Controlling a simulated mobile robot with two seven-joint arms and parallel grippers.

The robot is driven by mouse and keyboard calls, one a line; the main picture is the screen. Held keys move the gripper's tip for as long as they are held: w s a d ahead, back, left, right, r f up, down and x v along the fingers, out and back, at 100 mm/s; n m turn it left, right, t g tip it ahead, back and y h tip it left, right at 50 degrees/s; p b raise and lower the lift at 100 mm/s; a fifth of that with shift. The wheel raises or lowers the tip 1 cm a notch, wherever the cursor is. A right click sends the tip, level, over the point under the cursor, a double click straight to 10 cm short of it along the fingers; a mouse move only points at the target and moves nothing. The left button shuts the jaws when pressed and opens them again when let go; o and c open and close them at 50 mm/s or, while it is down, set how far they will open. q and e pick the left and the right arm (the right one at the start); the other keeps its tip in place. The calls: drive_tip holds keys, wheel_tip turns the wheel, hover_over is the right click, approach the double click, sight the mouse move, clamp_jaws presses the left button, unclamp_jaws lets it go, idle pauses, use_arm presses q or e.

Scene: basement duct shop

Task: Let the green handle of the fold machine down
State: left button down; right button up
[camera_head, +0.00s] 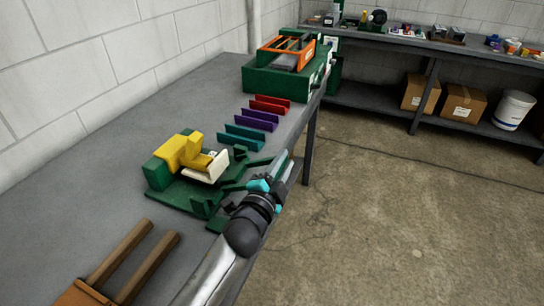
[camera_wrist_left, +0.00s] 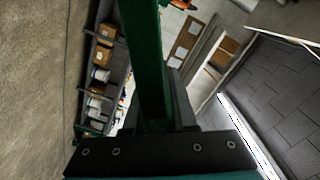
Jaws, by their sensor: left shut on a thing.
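The fold machine (camera_head: 178,194) stands on the grey bench in the head view, with a green base, a yellow upper part (camera_head: 180,152) and a pale plate (camera_head: 212,167). My left gripper (camera_head: 284,168) is at its right side, near the bench's front edge. In the left wrist view the green handle (camera_wrist_left: 145,60) is a long bar running down between the fingers, and the gripper (camera_wrist_left: 165,110) is shut on it. In the head view the arm and gripper partly hide the machine's right side and the handle's held part. My right gripper is not in view.
Teal, purple and red channel pieces (camera_head: 257,119) lie in a row behind the machine. A green and orange machine (camera_head: 280,80) stands at the bench's far end. A brown two-pronged object (camera_head: 120,262) lies in front. The floor (camera_head: 400,220) to the right is clear.

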use_arm(q)
wheel_tip(320, 180, down, 9)
drive_tip(key=d+m+b, duration=0.1)
drive_tip(key=m+b, duration=0.5)
drive_tip(key=b, duration=0.1)
drive_tip(key=shift+s+d+f, duration=0.15)
drive_tip(key=shift+s+d, duration=0.1)
drive_tip(key=shift+f, duration=0.1)
drive_tip(key=c, duration=0.8)
unclamp_jaws()
drive_tip(key=shift+o, duration=0.4)
wheel_tip(320, 180, up, 20)
drive_tip(key=p, duration=0.9)
drive_tip(key=shift+p, duration=0.3)
